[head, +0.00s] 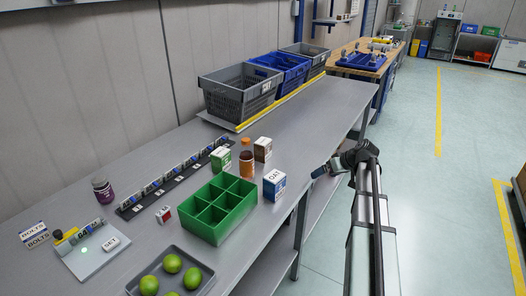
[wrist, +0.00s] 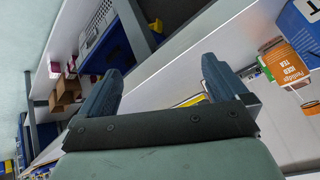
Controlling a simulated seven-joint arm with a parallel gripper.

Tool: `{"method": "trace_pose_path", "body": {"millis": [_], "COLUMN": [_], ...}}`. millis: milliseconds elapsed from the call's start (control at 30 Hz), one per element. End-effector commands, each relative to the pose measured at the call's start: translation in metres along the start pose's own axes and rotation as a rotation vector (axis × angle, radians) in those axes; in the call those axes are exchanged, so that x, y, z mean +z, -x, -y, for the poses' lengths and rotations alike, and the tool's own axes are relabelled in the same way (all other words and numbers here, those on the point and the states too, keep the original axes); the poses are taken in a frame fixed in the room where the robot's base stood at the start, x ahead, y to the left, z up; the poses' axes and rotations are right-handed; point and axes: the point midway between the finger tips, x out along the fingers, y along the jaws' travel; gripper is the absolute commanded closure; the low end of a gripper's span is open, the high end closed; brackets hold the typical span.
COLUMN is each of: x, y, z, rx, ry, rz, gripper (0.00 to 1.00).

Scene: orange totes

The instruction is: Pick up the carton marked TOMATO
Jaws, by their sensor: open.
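No lettering reading TOMATO is legible in either view. In the head view, candidate cartons are a green and white carton (head: 220,158), a brown and white carton (head: 263,148), and a small red and white box (head: 164,214). A blue and white carton marked OAT (head: 274,184) stands near the table's front edge. My gripper (head: 323,170) is right of these cartons, by the table's edge. In the wrist view my gripper (wrist: 160,66) has its fingers apart with nothing between them. A blue carton (wrist: 300,25) shows at that view's upper right.
An orange bottle (head: 246,165) stands among the cartons; an iced tea label (wrist: 290,70) shows in the wrist view. A green divided crate (head: 238,222) and a tray of limes (head: 205,278) are nearer. Grey (head: 222,102) and blue totes line the back. The table's right part is clear.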

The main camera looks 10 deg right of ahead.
Motion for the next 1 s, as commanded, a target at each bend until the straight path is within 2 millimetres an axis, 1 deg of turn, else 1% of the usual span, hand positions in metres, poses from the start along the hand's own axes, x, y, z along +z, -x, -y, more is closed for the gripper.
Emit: {"method": "trace_pose_path", "body": {"millis": [33, 200, 300, 400, 500, 667, 767, 1000], "x": [-0.018, -0.070, -0.098, -0.119, -0.132, -0.141, -0.146, -0.159], "y": [-0.007, -0.029, -0.039, -0.045, -0.048, -0.056, -0.069, -0.104], "z": [0.006, 0.041, 0.060, 0.076, 0.086, 0.094, 0.099, 0.114], "rx": [-0.035, -0.152, -0.205, -0.239, -0.256, -0.265, -0.265, -0.265], "ry": [0.057, 0.272, 0.385, 0.472, 0.524, 0.552, 0.553, 0.552], "rz": [-0.036, -0.183, -0.277, -0.356, -0.407, -0.436, -0.436, -0.433], "gripper": [0.00, 0.00, 0.00, 0.00, 0.00, 0.00, 0.00, 0.00]}}
